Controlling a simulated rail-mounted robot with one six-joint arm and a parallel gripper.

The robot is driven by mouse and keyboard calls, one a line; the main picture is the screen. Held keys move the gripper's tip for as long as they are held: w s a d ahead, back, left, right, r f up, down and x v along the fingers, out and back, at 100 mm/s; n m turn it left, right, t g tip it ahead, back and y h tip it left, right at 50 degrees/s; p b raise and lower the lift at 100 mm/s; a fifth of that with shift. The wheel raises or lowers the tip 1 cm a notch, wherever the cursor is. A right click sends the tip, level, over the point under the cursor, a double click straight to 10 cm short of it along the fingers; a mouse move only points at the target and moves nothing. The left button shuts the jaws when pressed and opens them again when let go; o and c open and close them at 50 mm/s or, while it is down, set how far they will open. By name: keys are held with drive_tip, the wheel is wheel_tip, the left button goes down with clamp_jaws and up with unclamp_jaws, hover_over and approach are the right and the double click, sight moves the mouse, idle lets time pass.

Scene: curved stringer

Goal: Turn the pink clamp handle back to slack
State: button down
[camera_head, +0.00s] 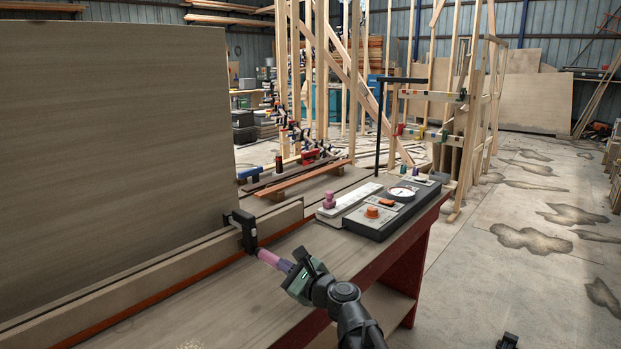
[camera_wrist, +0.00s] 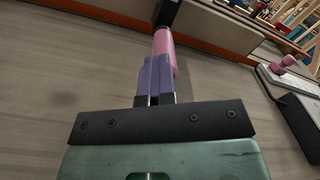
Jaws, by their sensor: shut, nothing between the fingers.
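The pink clamp handle (camera_head: 268,257) sticks out toward the lower right from a black clamp (camera_head: 246,232) on the curved wooden stringer (camera_head: 150,283). In the wrist view the pink handle (camera_wrist: 164,45) shows just beyond my fingertips, with the dark clamp body (camera_wrist: 167,13) above it. My gripper (camera_head: 283,265) is at the handle's near end, its purple fingers (camera_wrist: 155,75) together with nothing between them. The fingers overlap the handle's end in the picture; I cannot tell whether they touch it.
A dark panel (camera_head: 370,228) with a round gauge (camera_head: 402,193) and orange buttons (camera_head: 386,202) sits right of the clamp. A white strip with a pink knob (camera_head: 329,199) lies beside it. A tall wooden board (camera_head: 110,150) stands at left. The bench top (camera_head: 215,310) nearby is clear.

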drive_tip(key=shift+a+r+p, duration=0.15)
drive_tip(key=shift+a+p, duration=0.15)
drive_tip(key=shift+a, duration=0.3)
drive_tip(key=shift+s+d, duration=0.2)
drive_tip(key=shift+s, duration=0.3)
drive_tip(key=v, duration=0.5)
drive_tip(key=shift+s+a, duration=0.1)
drive_tip(key=shift+a, duration=0.1)
drive_tip(key=shift+d, duration=0.1)
